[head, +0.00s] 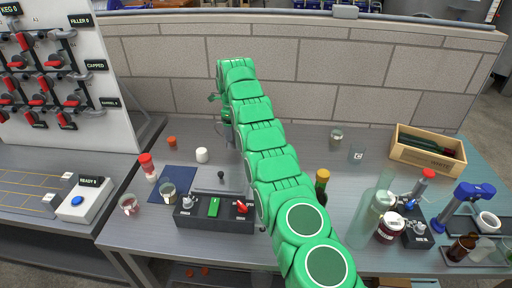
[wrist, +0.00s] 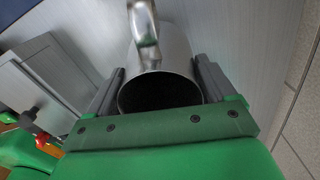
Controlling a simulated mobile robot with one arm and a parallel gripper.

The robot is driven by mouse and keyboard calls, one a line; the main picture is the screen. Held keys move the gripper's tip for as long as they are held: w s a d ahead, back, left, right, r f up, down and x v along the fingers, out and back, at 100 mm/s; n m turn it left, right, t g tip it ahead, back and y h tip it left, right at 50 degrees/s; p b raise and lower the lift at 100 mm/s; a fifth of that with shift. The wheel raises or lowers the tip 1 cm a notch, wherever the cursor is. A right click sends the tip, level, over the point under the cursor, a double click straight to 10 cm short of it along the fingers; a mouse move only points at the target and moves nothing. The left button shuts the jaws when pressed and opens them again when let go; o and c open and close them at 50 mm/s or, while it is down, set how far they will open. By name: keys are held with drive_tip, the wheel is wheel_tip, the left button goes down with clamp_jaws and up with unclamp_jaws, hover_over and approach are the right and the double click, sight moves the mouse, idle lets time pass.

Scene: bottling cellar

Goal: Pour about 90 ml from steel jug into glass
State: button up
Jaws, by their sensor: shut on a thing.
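The steel jug (wrist: 178,48) fills the middle of the wrist view, with its dark open mouth facing the camera and its handle at the top. My gripper (wrist: 160,78) is shut on the jug, one finger on each side. I cannot see any liquid inside the mouth. In the head view my green arm hides most of the gripper and jug. A clear glass marked C (head: 357,154) stands on the bench right of my arm, apart from the gripper. I cannot tell whether it holds anything.
A wooden crate of bottles (head: 398,155) stands at the back right. A tall clear bottle (head: 366,220), a jar (head: 390,228) and a blue device (head: 466,196) stand at the front right. A black-based device (head: 214,212) is left of my arm. A block wall (head: 330,75) runs behind.

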drive_tip(key=shift+s+a+f+m, duration=0.1)
drive_tip(key=shift+a+f+m, duration=1.15)
drive_tip(key=shift+f+m, duration=0.2)
drive_tip(key=shift+d+r, duration=0.1)
